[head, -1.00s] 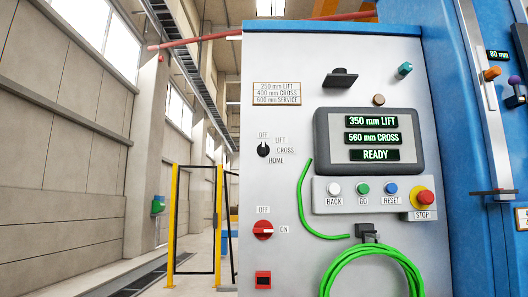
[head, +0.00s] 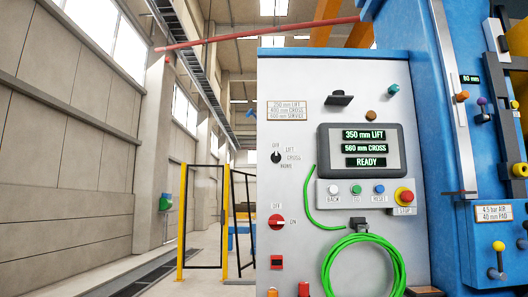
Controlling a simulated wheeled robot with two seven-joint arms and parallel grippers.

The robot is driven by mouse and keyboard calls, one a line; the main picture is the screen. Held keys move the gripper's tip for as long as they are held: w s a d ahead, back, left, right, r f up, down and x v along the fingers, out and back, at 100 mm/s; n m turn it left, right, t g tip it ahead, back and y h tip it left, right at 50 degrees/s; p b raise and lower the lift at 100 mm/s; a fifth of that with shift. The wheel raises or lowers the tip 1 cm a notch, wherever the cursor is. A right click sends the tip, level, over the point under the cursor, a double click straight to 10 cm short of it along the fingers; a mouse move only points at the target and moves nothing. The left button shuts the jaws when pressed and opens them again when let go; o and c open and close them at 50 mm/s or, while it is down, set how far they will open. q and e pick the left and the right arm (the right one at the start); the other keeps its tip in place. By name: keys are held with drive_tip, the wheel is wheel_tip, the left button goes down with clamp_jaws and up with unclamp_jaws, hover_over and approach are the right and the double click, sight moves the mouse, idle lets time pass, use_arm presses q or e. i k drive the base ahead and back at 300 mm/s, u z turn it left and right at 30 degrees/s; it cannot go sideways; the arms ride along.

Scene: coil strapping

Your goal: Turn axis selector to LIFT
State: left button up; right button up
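The axis selector (head: 276,157) is a small black rotary knob on the left part of the pale control panel (head: 300,75) in the head view. Labels OFF, LIFT, CROSS and HOME stand around it. Its white mark seems to point up toward OFF, but it is too small to be certain. The display (head: 364,148) reads 350 mm LIFT, 560 mm CROSS and READY. Neither of my grippers shows in the view.
Below the selector is a red OFF/ON switch (head: 276,222). BACK, GO and RESET buttons and a red STOP button (head: 405,197) sit under the display. A green hose coil (head: 361,270) hangs below. Yellow-post fencing (head: 183,225) stands left; the floor between looks clear.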

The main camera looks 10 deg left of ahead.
sight(276, 157)
drive_tip(key=u, duration=0.35)
drive_tip(key=i, duration=0.95)
